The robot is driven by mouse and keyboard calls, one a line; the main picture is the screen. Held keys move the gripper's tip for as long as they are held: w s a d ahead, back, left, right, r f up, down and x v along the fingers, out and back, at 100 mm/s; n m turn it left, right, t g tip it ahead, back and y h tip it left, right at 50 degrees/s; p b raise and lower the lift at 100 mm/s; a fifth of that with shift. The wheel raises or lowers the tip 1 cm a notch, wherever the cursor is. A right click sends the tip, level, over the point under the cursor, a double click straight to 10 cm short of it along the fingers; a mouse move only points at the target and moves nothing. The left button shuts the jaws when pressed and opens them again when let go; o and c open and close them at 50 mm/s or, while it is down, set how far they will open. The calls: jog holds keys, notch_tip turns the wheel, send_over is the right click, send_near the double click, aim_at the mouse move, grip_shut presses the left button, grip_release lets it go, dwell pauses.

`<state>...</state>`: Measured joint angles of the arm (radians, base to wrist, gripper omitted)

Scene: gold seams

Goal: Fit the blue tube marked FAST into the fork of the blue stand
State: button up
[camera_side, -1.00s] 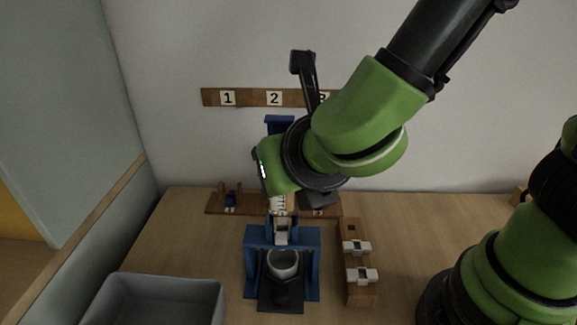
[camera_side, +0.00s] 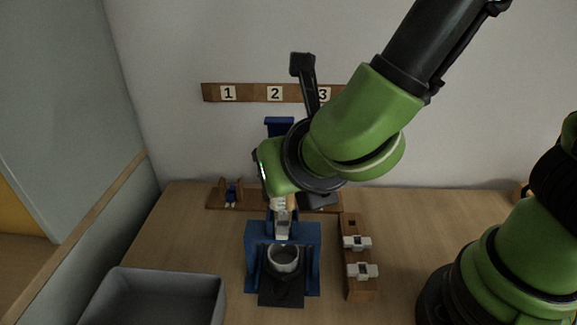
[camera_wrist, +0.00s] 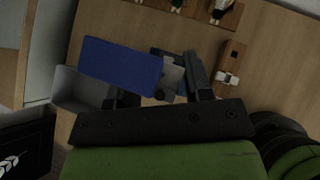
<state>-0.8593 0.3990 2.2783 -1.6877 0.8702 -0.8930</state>
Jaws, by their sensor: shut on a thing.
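The blue stand (camera_side: 312,262) is on the table in the side view. Its fork faces the camera, with a white cup (camera_side: 284,262) on a black base in front. A blue top piece (camera_side: 279,122) stands higher behind my wrist; a large blue block (camera_wrist: 120,65) fills part of the wrist view. My gripper (camera_side: 281,208) points down just above the fork, shut on a pale tube (camera_side: 282,222). The tube's lower end is at or just above the fork; whether it is seated cannot be told. Its colour marking and any FAST label are not readable.
A grey bin (camera_side: 150,300) is at front left. A wooden block (camera_side: 358,290) with two white clips (camera_side: 357,243) stands right of the stand. Open table lies between.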

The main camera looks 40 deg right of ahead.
jog(key=shift+f, duration=1.45)
dwell(1.9)
jog(key=o, duration=1)
jog(key=shift+c, duration=0.6)
jog(key=shift+a, duration=0.1)
jog(key=v, duration=1)
